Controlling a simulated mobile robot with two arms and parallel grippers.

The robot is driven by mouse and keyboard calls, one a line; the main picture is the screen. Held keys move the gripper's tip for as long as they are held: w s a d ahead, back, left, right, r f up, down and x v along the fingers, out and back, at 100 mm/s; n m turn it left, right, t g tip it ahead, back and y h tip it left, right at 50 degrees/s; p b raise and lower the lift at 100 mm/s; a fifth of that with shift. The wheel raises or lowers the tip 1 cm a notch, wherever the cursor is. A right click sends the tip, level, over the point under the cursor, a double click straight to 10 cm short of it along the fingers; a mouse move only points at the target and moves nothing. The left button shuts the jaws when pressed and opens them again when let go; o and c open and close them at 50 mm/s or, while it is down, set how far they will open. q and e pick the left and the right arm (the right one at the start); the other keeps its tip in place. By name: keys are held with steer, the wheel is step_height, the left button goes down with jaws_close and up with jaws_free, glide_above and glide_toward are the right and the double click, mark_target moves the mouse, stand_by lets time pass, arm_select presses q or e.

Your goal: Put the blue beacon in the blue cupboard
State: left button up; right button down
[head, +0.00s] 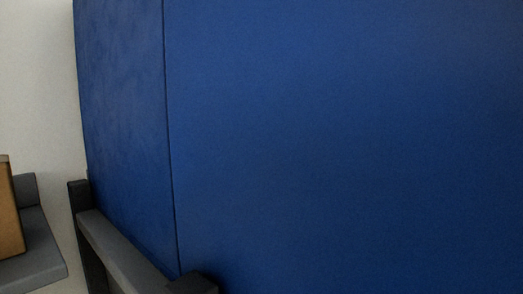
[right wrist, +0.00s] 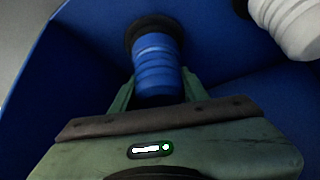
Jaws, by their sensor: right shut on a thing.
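The blue cupboard (head: 340,140) fills most of the head view, as large flat blue panels with a vertical seam at left. In the right wrist view, blue surfaces (right wrist: 85,65) surround the hand, apparently the cupboard's. The blue beacon (right wrist: 156,57), a ribbed cylinder with a dark round base, lies along the jaw direction in that view. My right gripper (right wrist: 159,88) is shut on it, one green finger on each side. The base appears against or close to a blue surface; contact is not clear. My left gripper is not in view.
A white ribbed object (right wrist: 288,25) with a dark end stands at upper right, close to the blue beacon. A dark grey frame (head: 128,252) is in front of the cupboard at lower left. A brown box (head: 10,215) sits on a grey shelf (head: 40,255) at far left.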

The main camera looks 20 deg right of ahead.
steer(key=shift+s+f, duration=0.1)
steer(key=shift+f, duration=0.05)
steer(key=c, duration=0.9)
jaws_free()
steer(key=shift+o, duration=0.8)
steer(key=shift+w, duration=0.2)
steer(key=shift+r, duration=0.3)
steer(key=s+b, duration=0.2)
steer(key=s, duration=0.1)
steer(key=shift+s+d+r+b, duration=0.15)
steer(key=shift+s+d+b, duration=0.1)
steer(key=shift+d+b, duration=0.15)
steer(key=s+b, duration=0.1)
steer(key=s, duration=0.2)
steer(key=s+d, duration=0.1)
steer(key=s, duration=0.2)
steer(key=s+b, duration=0.1)
steer(key=s, duration=0.2)
steer(key=shift+d+r+b, duration=0.2)
steer(key=shift+d+b, duration=0.05)
steer(key=shift+b, duration=0.1)
